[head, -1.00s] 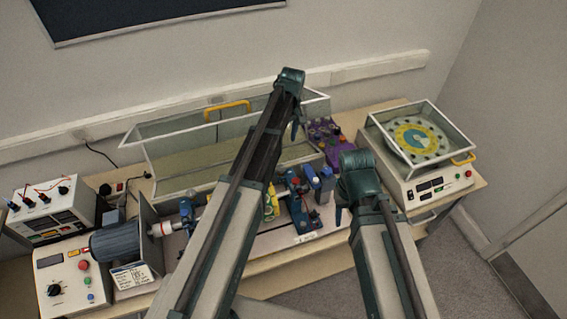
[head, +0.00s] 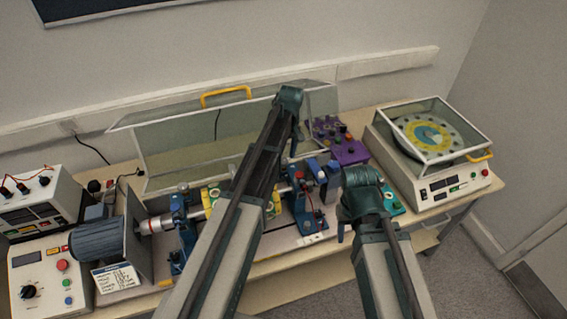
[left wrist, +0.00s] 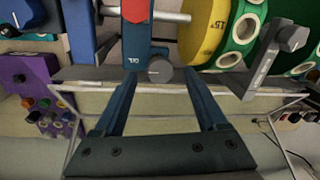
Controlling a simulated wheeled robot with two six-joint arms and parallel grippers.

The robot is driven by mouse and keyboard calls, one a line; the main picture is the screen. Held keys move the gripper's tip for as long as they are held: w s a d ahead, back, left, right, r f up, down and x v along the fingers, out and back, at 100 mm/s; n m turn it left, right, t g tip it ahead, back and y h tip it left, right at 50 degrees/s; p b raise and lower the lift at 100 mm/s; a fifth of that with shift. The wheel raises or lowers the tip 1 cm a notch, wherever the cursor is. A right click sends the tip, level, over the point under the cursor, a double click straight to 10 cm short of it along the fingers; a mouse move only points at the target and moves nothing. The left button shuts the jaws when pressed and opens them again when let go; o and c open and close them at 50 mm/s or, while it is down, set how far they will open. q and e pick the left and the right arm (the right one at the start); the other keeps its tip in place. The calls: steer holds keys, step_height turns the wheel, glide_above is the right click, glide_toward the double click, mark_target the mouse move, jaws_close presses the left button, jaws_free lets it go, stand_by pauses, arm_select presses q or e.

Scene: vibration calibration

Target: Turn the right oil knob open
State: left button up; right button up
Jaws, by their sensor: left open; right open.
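My right gripper (head: 342,222) hangs in front of the bench, away from the knob.
The clear cover (head: 165,152) with a yellow handle (head: 226,92) stands raised behind the shaft. A blue motor (head: 100,240) is at the left. A purple box (head: 348,152) and a balancing unit (head: 430,190) are at the right.

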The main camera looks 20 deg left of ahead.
arm_select(q)
steer(key=shift+f, duration=0.4)
arm_select(e)
steer(key=shift+f, duration=0.4)
arm_select(q)
jaws_close()
